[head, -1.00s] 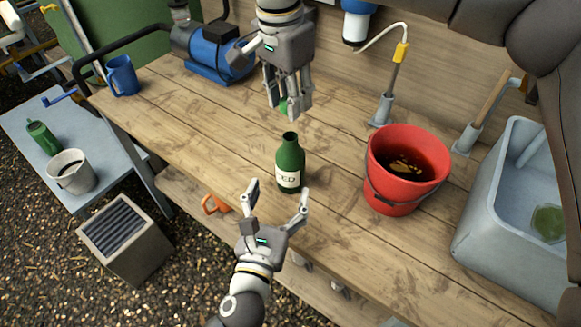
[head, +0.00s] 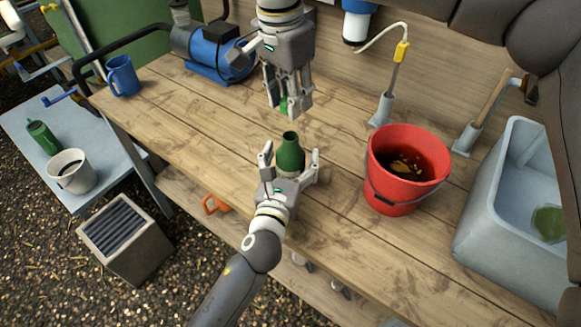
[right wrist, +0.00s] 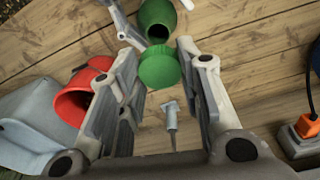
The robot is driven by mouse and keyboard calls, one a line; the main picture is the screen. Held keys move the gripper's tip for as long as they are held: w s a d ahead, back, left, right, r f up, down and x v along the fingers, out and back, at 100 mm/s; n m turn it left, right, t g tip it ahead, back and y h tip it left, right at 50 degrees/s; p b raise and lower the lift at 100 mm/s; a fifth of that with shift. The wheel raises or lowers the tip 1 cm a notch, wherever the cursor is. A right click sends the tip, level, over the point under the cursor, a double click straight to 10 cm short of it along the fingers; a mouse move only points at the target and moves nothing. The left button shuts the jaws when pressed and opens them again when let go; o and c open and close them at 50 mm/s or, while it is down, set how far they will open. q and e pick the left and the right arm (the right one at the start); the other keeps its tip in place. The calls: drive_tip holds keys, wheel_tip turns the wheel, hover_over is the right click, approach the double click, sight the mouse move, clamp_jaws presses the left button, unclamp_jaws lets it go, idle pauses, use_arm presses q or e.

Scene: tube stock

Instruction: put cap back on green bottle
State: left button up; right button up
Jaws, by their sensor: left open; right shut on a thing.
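The green bottle (head: 290,152) stands upright and uncapped on the wooden workbench in the head view. My left gripper (head: 290,160) is open, with one finger on each side of the bottle; its palm hides the bottle's lower part and label. My right gripper (head: 288,106) is above and behind the bottle in the head view, shut on the green cap (right wrist: 159,67). The cap shows clearly between its fingers in the right wrist view, apart from the bottle. The bottle's open mouth (right wrist: 158,33) also shows there, beyond the cap.
A red bucket (head: 377,190) with dark liquid stands right of the bottle, beside a grey sink (head: 470,225). A blue mug (head: 123,76) and blue pump (head: 210,58) are at the back left. The bench left of the bottle is clear.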

use_arm(q)
drive_tip(key=shift+c, duration=0.2)
drive_tip(key=c, duration=1.5)
use_arm(e)
drive_tip(key=shift+f, duration=2.5)
drive_tip(key=shift+f, duration=0.1)
drive_tip(key=shift+f, duration=0.8)
drive_tip(key=shift+f, duration=0.55)
